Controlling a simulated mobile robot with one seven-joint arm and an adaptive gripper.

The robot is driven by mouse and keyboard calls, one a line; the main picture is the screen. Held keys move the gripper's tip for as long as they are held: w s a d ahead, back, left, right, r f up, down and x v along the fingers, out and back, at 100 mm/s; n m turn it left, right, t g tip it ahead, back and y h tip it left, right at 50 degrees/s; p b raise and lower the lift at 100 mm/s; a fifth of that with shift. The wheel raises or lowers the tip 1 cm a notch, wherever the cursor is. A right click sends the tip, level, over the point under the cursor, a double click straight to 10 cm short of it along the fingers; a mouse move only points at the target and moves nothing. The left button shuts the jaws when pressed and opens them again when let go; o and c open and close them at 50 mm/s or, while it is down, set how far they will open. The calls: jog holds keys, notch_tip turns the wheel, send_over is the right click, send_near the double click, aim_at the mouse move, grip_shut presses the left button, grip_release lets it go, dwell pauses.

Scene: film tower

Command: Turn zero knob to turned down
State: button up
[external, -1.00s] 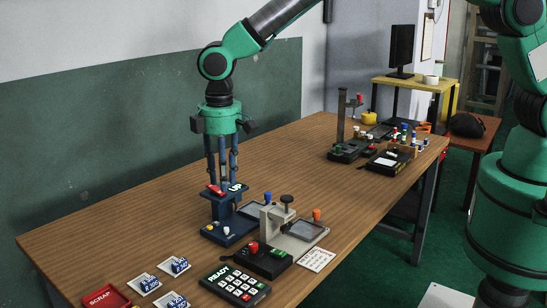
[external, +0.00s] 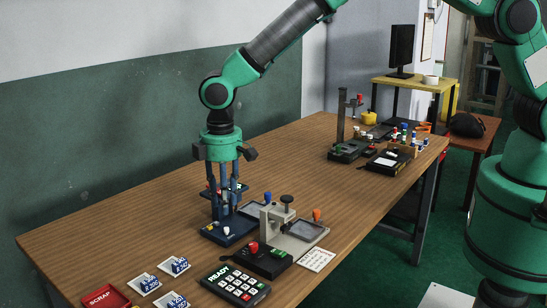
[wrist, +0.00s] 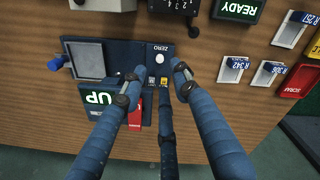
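A dark blue instrument (external: 229,231) with a "ZERO" label stands at the front middle of the table; its panel (wrist: 176,49) also shows in the wrist view. A small pale knob (external: 226,230), which looks like the zero knob, is on its front; it shows beside the label in the wrist view (wrist: 159,58). I cannot read its setting. My gripper (wrist: 158,76) points down over the instrument, with its fingers apart and nothing seen between them. In the external view the fingers (external: 224,207) partly cover the instrument. Whether a fingertip touches it is unclear.
A grey press (external: 283,219) stands just right of the instrument. A keypad marked READY (external: 236,285), tagged blocks (external: 180,265) and a red scrap tray (external: 103,299) are in front. The table's left half (external: 110,225) is clear.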

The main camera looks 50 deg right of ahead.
aim_at(226, 228)
notch_tip(226, 228, down, 7)
jog(key=shift+w+d+f+b, duration=0.1)
jog(key=shift+f+b, duration=0.05)
jog(key=shift+b, duration=0.35)
grip_shut()
